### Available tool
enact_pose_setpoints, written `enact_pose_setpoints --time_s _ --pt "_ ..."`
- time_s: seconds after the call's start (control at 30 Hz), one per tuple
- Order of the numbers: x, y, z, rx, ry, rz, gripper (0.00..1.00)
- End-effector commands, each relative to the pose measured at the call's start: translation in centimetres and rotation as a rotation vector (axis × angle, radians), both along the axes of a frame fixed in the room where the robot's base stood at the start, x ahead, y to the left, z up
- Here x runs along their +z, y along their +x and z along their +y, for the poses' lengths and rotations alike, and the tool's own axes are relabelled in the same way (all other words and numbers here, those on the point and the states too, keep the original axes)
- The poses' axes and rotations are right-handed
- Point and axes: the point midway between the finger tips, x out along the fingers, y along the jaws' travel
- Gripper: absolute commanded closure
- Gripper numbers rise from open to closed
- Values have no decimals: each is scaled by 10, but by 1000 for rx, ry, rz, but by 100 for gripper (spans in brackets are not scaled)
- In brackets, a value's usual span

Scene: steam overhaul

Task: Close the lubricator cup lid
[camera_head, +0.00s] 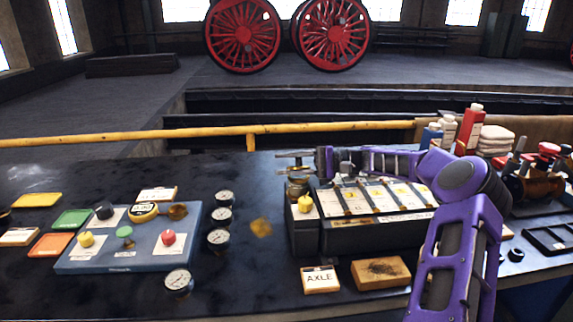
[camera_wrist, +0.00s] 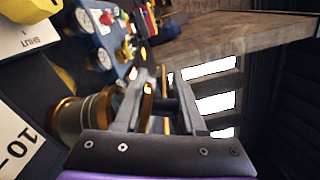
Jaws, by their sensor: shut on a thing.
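The lubricator (camera_head: 370,225) is a dark box with a sloped, labelled top, in the middle right of the head view. A small brass cup (camera_head: 297,188) stands at its left end; in the wrist view the cup (camera_wrist: 72,117) is at the left, beside my fingers. My gripper (camera_head: 298,158) reaches from the right to just above the cup. In the wrist view my gripper (camera_wrist: 163,85) is shut on a thin brass piece (camera_wrist: 148,100), seen nearly edge-on. It looks like the cup lid, but its hinge and exact angle are hidden.
A yellow knob (camera_head: 305,203) sits just below the cup. A blue panel (camera_head: 130,245) with coloured knobs and several gauges lie to the left. An AXLE block (camera_head: 320,279) and a wooden block (camera_head: 381,272) lie in front. A yellow rail (camera_head: 200,137) runs behind the bench.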

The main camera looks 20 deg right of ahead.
Motion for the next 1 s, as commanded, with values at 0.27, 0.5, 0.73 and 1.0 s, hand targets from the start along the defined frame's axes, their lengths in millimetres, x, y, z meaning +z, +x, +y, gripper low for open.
enact_pose_setpoints --time_s 0.27,0.5,0.73,1.0 --pt "0 0 1 1 1 -1 100" --pt "0 0 1 1 1 -1 59" --pt "0 0 0 1 0 0 40" --pt "4 2 0 0 10 52 40"
